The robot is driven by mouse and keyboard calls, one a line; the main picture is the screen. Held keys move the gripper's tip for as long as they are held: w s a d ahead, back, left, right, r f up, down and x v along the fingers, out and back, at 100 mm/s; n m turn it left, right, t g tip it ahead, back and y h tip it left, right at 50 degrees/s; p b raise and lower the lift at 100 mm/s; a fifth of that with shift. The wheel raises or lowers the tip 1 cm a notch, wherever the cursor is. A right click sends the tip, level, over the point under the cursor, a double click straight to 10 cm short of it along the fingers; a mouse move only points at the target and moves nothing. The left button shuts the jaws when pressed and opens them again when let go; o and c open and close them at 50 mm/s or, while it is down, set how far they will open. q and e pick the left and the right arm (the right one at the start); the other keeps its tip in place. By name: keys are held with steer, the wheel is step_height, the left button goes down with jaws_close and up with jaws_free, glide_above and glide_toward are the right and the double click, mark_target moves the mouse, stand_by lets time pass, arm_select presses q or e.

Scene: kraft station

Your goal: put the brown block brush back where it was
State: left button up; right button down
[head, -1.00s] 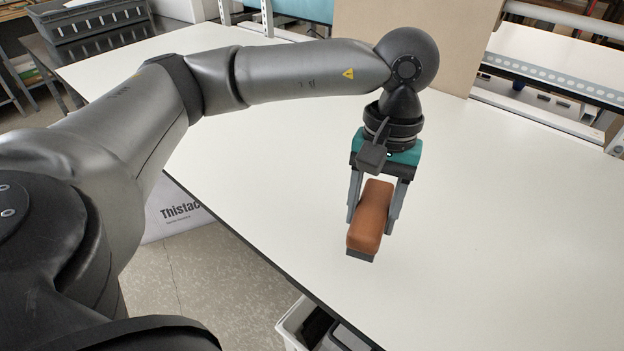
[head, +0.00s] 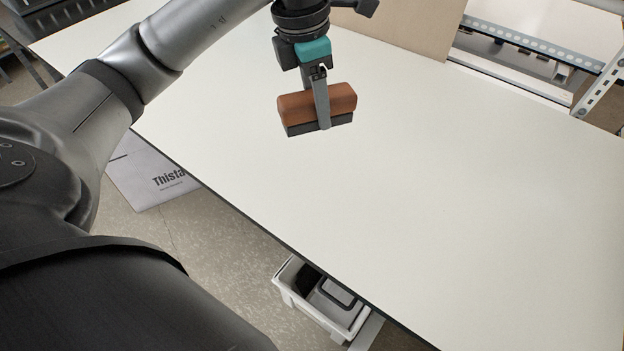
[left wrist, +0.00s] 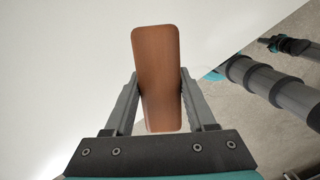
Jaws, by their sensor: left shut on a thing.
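The brown block brush (head: 296,106) has a rounded brown top and a dark grey underside. In the head view it is held over the white table (head: 430,190), level and turned lengthwise left to right. My left gripper (head: 322,118) is shut on it, one finger showing across its near side. In the left wrist view the brush (left wrist: 157,75) sits between both fingers of my left gripper (left wrist: 158,92), its brown top facing the camera. I cannot tell exactly how far it is above the table.
The tabletop is bare around the brush. A light bin (head: 325,310) with dark items stands below the table's front edge. A printed grey box or bag (head: 150,180) lies on the floor at left. A brown board (head: 410,28) and a metal rail (head: 535,45) stand at the back.

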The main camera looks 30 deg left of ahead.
arm_select(q)
steer(key=shift+a+r+n, duration=0.4)
steer(key=shift+a+n, duration=0.05)
steer(key=shift+n, duration=0.55)
steer(key=shift+f, duration=0.3)
step_height(320, 180, down, 19)
steer(key=shift+w+f, duration=0.1)
steer(key=shift+f, duration=0.1)
steer(key=shift+f+b, duration=0.2)
steer(key=shift+b, duration=0.1)
steer(key=o, duration=1.3)
steer(key=shift+r, duration=0.15)
